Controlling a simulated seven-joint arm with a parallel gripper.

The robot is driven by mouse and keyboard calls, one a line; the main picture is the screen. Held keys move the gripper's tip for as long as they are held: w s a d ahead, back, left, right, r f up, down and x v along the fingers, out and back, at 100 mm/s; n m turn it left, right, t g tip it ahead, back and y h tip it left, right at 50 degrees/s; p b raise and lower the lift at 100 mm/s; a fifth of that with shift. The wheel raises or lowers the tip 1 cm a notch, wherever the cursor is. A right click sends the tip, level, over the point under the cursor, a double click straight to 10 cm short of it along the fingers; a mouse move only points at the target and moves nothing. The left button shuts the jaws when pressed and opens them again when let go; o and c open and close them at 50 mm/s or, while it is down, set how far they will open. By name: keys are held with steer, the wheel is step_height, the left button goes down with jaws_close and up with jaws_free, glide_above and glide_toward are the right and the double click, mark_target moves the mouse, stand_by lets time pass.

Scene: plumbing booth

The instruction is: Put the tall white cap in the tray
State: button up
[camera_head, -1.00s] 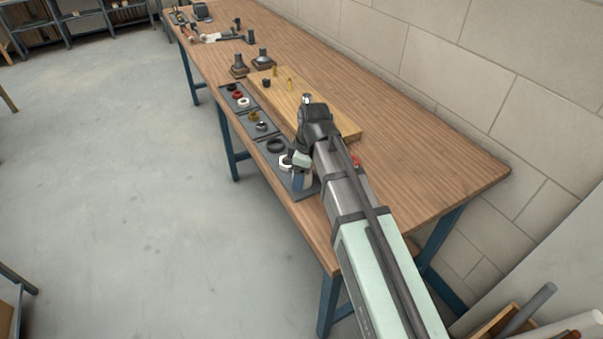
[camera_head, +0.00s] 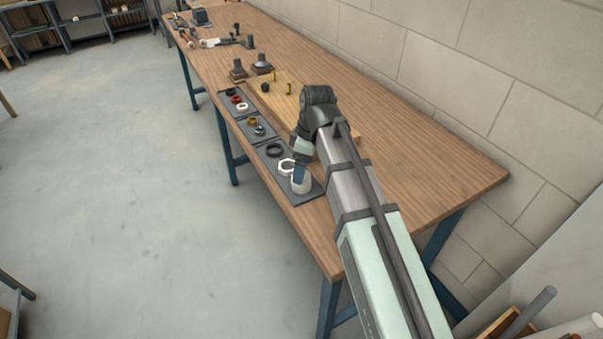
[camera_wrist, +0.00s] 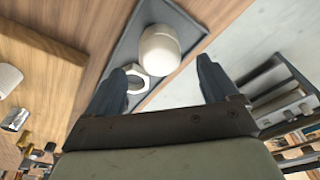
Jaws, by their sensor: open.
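A tall white cap with a rounded top (camera_wrist: 160,50) stands on the dark grey tray (camera_wrist: 125,55) in the wrist view. In the head view the white cap (camera_head: 303,184) is at the tray's near end, partly covered by a blue finger. My gripper (camera_wrist: 164,68) is open, with one blue finger to each side of the cap and a clear gap between each finger and the cap. In the head view my gripper (camera_head: 299,165) is over the near end of the tray. A white hex nut (camera_wrist: 137,82) lies close beside the cap.
A black ring (camera_head: 275,149) lies farther along the tray, with smaller rings and fittings beyond. A wooden board (camera_head: 262,100) with brass pegs lies alongside. A white cylinder (camera_wrist: 9,78) and a shiny metal piece (camera_wrist: 15,119) stand at left in the wrist view.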

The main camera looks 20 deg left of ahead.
mark_target(307, 175)
step_height(307, 175, up, 6)
steer(key=shift+d, duration=0.45)
steer(key=shift+r, duration=0.1)
stand_by(1.0)
